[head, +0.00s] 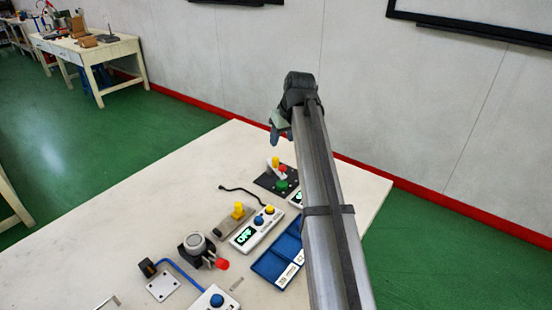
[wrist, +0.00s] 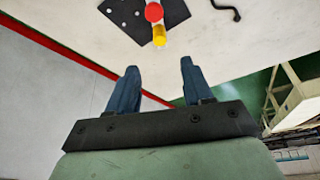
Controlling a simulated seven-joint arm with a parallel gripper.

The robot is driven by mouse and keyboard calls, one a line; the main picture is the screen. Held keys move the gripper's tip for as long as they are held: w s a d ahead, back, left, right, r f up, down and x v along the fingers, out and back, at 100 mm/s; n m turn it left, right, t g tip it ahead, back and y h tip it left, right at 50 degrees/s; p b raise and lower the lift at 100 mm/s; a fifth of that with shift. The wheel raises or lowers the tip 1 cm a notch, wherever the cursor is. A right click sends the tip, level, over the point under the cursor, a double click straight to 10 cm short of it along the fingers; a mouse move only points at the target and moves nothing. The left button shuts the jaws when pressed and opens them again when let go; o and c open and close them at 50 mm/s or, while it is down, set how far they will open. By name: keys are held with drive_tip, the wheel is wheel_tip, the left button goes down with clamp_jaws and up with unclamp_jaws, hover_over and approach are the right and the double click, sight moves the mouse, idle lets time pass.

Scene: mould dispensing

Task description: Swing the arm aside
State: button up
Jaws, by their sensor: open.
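My arm extends from the lower right over the table in the head view. My gripper (head: 276,130) is at its far end, above the far part of the table and seen small. In the wrist view my gripper (wrist: 159,75) shows two dark blue fingers set apart, with nothing between them. A black plate (wrist: 132,14) with a red knob (wrist: 153,12) and a yellow part (wrist: 159,36) lies beyond the fingertips, apart from them.
On the table (head: 130,215) are a control box (head: 251,236), a blue tray (head: 270,268), a round device (head: 195,243) with a red knob, and a blue-tubed fitting (head: 163,286). The table's left part is mostly clear. A wall (head: 430,130) stands behind.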

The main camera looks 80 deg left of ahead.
sight(276, 159)
drive_tip(key=x, duration=1.2)
drive_tip(key=shift+d, duration=0.15)
clamp_jaws()
idle(0.3)
